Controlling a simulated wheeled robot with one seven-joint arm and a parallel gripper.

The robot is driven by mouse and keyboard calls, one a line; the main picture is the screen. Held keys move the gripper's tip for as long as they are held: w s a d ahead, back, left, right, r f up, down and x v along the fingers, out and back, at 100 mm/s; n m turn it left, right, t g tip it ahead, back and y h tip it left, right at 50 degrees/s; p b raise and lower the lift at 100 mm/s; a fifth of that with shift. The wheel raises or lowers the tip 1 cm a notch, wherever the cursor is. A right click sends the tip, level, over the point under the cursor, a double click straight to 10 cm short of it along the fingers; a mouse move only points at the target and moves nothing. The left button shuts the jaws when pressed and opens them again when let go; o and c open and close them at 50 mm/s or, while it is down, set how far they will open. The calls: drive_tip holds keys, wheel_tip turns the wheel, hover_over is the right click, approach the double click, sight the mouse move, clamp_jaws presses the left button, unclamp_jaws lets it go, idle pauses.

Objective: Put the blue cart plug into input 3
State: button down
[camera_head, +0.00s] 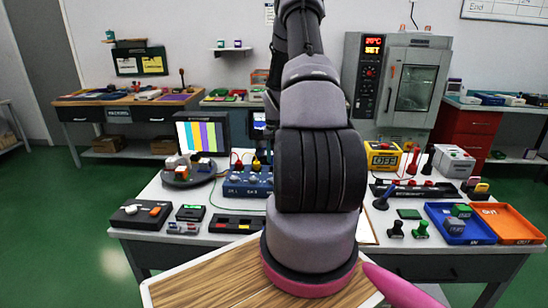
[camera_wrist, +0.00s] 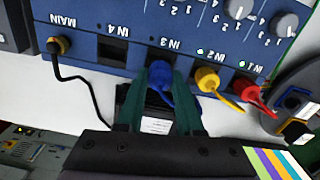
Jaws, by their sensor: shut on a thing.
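My gripper (camera_wrist: 158,84) is shut on the blue plug (camera_wrist: 162,82), between its two dark green fingers. The plug is at the front face of the blue input box (camera_wrist: 105,22), in line with the IN 3 label, which appears upside down. I cannot tell how deep it sits in the socket, because the plug and fingers cover the opening. In the head view the box (camera_head: 238,187) shows left of my arm, which hides its right part, my gripper and the blue plug.
Beside it, a yellow plug (camera_wrist: 207,80) is in IN 2 and a red plug (camera_wrist: 244,88) in IN 1. IN 4 (camera_wrist: 112,50) looks empty. A colour-bar monitor (camera_head: 202,134) stands behind.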

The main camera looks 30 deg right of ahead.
drive_tip(key=shift+f, duration=1.1)
idle(0.3)
drive_tip(key=shift+c, duration=2.4)
unclamp_jaws()
wheel_tip(320, 180, up, 11)
drive_tip(key=shift+f, duration=0.1)
drive_tip(key=shift+s, duration=0.1)
